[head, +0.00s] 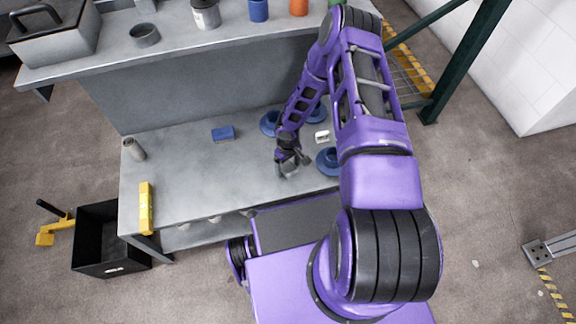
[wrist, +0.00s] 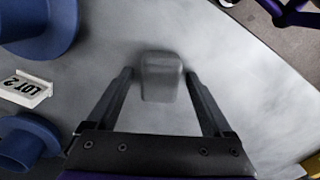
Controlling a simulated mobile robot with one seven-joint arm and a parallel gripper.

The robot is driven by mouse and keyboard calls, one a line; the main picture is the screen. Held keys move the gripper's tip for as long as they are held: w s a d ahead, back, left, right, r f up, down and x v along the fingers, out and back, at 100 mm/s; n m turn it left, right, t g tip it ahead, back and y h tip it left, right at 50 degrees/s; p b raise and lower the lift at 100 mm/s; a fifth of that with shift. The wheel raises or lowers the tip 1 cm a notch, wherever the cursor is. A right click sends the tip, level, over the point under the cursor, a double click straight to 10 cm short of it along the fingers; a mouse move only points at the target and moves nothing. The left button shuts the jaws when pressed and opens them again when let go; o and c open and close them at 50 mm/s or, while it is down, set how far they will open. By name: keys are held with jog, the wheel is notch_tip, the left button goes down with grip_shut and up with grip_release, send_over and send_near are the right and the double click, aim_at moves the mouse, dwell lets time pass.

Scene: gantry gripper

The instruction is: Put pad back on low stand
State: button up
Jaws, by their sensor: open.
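My gripper (head: 291,166) is low over the bench top, its fingers apart. In the wrist view, a small grey rounded block (wrist: 161,78) lies between the open fingertips (wrist: 159,74), with a gap on each side; it may be the pad. In the head view it is not clearly visible at my gripper. Blue round stands with wide bases are to the right of and behind my gripper: one (head: 328,161) near, one (head: 270,122) behind, and one (head: 316,113) partly hidden by my arm. Which is the low stand I cannot tell.
A white "LOT 2" label block (wrist: 25,88) sits among the stands. A blue block (head: 223,134), a grey cup (head: 133,149) and a yellow bar (head: 146,208) are on the bench's left. The bench (head: 185,180) is clear between them. A raised shelf (head: 180,48) runs behind.

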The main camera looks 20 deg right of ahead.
aim_at(287, 166)
jog(key=shift+r, duration=0.1)
notch_tip(287, 166, up, 12)
jog(key=p, duration=0.1)
jog(key=shift+p, duration=0.4)
jog(key=shift+a, duration=0.15)
